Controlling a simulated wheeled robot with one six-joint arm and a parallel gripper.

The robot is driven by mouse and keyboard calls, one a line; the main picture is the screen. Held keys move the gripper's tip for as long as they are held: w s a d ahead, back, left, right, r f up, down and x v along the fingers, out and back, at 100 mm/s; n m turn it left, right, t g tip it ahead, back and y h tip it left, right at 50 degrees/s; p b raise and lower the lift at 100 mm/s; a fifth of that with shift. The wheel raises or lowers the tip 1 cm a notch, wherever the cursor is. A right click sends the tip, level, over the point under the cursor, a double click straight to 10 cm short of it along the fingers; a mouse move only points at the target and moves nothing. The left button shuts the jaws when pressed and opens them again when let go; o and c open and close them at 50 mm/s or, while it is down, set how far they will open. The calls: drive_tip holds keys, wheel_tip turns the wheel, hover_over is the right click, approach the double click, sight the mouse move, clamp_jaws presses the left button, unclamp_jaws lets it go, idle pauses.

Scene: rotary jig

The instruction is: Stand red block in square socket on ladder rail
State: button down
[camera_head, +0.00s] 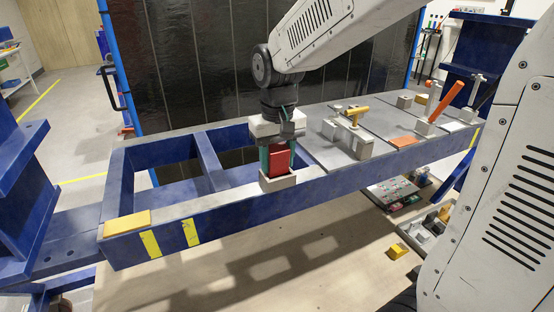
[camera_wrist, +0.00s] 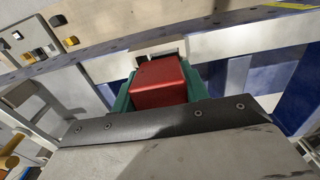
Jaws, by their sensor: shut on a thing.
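The red block (camera_head: 279,160) is upright between the green fingers of my gripper (camera_head: 278,157), on the near rail of the blue ladder frame (camera_head: 225,208). The square socket (camera_head: 277,181) is a pale grey box on that rail, directly under the block. The block's lower end meets or enters the socket's top; how deep it sits is hidden. In the wrist view the red block (camera_wrist: 159,82) fills the space between the green fingers (camera_wrist: 160,92), with the pale socket (camera_wrist: 190,50) just beyond it.
To the right, a grey plate on the frame carries a clamp with a yellow handle (camera_head: 357,112), an orange pad (camera_head: 404,141) and an orange-handled lever (camera_head: 446,101). A yellow pad (camera_head: 127,223) lies at the frame's left corner. The frame's left bays are open.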

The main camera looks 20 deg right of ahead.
drive_tip(key=c, duration=0.7)
unclamp_jaws()
drive_tip(key=shift+s+f, duration=0.1)
drive_tip(key=shift+f, duration=0.25)
drive_tip(key=shift+r, duration=0.2)
